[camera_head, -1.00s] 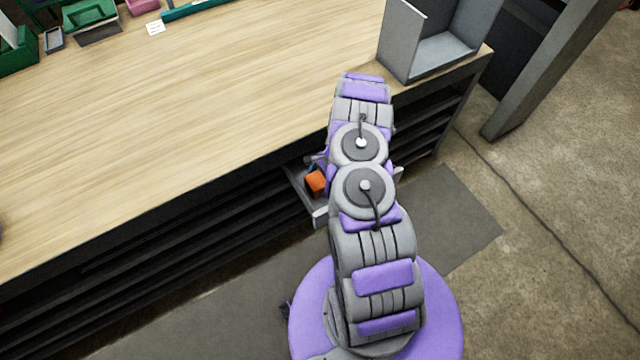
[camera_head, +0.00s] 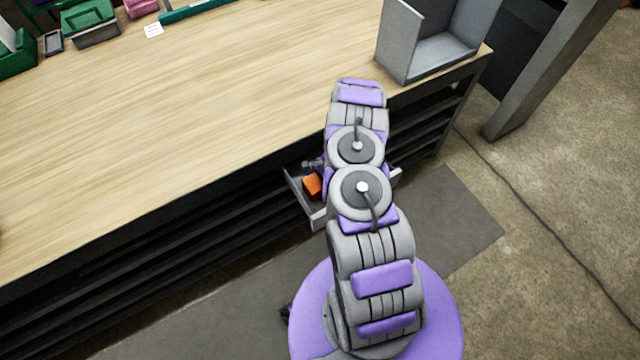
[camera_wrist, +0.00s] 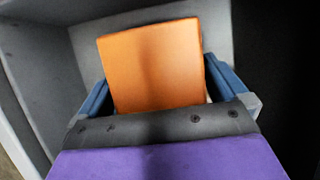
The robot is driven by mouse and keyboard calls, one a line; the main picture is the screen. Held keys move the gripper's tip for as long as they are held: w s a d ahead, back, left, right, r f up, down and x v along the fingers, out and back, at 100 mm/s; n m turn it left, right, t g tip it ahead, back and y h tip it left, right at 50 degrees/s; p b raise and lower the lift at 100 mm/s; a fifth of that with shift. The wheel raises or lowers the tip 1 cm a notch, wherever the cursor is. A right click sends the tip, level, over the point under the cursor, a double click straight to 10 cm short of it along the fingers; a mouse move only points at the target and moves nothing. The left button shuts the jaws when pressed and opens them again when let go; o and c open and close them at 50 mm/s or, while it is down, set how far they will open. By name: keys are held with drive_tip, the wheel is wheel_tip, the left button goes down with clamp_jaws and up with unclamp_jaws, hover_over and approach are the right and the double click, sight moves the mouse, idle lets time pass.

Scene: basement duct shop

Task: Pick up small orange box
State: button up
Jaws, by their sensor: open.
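The small orange box (camera_head: 312,186) lies in an open grey drawer (camera_head: 319,219) under the workbench, partly hidden by my arm. In the wrist view the orange box (camera_wrist: 153,67) fills the middle, close to the camera. My gripper (camera_wrist: 158,92) is open, with one blue finger at the left side of the box and one at the right. The box is between the fingers; whether they touch it I cannot tell. In the head view my gripper is mostly hidden by the arm.
The wooden workbench top (camera_head: 180,110) spans above the drawer. A grey metal bin (camera_head: 440,45) stands at its right end. Drawer walls (camera_wrist: 45,70) rise around the box. Green containers (camera_head: 88,15) sit at the far left. A dark mat (camera_head: 455,215) lies on the floor.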

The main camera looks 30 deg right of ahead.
drive_tip(key=shift+a, duration=0.15)
drive_tip(key=shift+a, duration=0.15)
drive_tip(key=shift+c, duration=0.4)
drive_tip(key=shift+a+r, duration=0.1)
drive_tip(key=shift+a, duration=0.1)
drive_tip(key=c, duration=0.3)
drive_tip(key=shift+d, duration=0.3)
drive_tip(key=c, duration=0.6)
